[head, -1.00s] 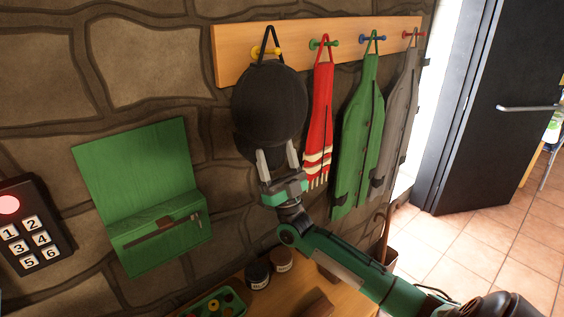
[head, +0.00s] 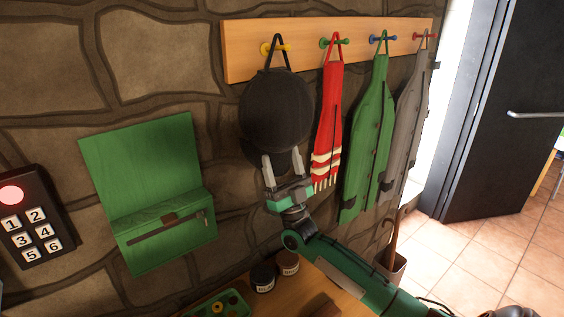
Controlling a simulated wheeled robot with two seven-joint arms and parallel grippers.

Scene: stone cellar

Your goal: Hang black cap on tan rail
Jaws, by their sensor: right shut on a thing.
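The black cap (head: 275,108) is at the left end of the tan rail (head: 310,34) on the stone wall. Its loop reaches up around the yellow peg (head: 266,49); whether the loop rests its weight on the peg I cannot tell. My right gripper (head: 284,165) is shut on the cap's lower edge from below. The gripper's fingers cover part of that edge. My left gripper is not in view.
A red scarf (head: 327,125), a green coat (head: 366,140) and a grey coat (head: 404,120) hang on the other pegs. A green wall box (head: 150,190) and a keypad (head: 32,221) are at left. Jars (head: 263,279) stand on a wooden surface below.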

